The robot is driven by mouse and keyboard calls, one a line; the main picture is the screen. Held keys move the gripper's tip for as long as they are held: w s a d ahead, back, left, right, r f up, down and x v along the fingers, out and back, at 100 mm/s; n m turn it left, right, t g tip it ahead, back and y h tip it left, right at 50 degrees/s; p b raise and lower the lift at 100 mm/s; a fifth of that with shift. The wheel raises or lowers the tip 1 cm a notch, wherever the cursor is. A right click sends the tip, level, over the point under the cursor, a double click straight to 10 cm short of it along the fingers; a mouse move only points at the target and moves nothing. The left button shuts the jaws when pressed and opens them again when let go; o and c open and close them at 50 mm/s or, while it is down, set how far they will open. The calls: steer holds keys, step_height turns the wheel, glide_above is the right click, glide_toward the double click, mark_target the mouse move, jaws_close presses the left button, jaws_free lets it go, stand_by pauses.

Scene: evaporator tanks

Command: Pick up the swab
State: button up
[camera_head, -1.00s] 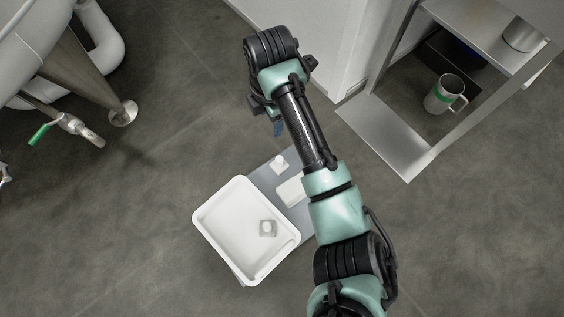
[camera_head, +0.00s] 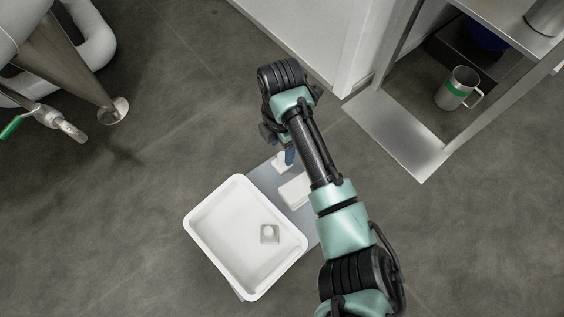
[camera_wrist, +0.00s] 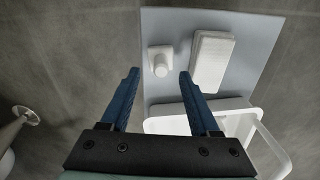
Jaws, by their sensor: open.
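I cannot clearly make out a swab. A small white item with a round, knob-like top on a square base (camera_wrist: 160,60) lies between my open fingertips in the wrist view; it is partly hidden by my gripper in the head view (camera_head: 281,162). A white flat box (camera_wrist: 212,62) is to its right, and in the head view it shows beside my arm (camera_head: 293,191). Both rest on a grey-blue board (camera_wrist: 180,25). My gripper (camera_wrist: 158,72) is open and empty, pointing down over the board. In the head view its blue fingers (camera_head: 289,155) are beside the small white item.
A white tray (camera_head: 205,217) stands beside the board, with a small pale jar-like object (camera_head: 269,233) inside. A steel shelf frame (camera_head: 400,130) with a green-banded mug (camera_head: 457,88) stands at upper right. A tank leg (camera_head: 85,75) and a green-handled valve (camera_head: 50,120) are at left.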

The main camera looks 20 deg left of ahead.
mark_target(282, 155)
steer(key=shift+d+f+b, duration=0.1)
steer(key=shift+f+b, duration=2.5)
steer(key=shift+b, duration=0.15)
steer(key=shift+r, duration=0.1)
steer(key=shift+c, duration=0.3)
jaws_close()
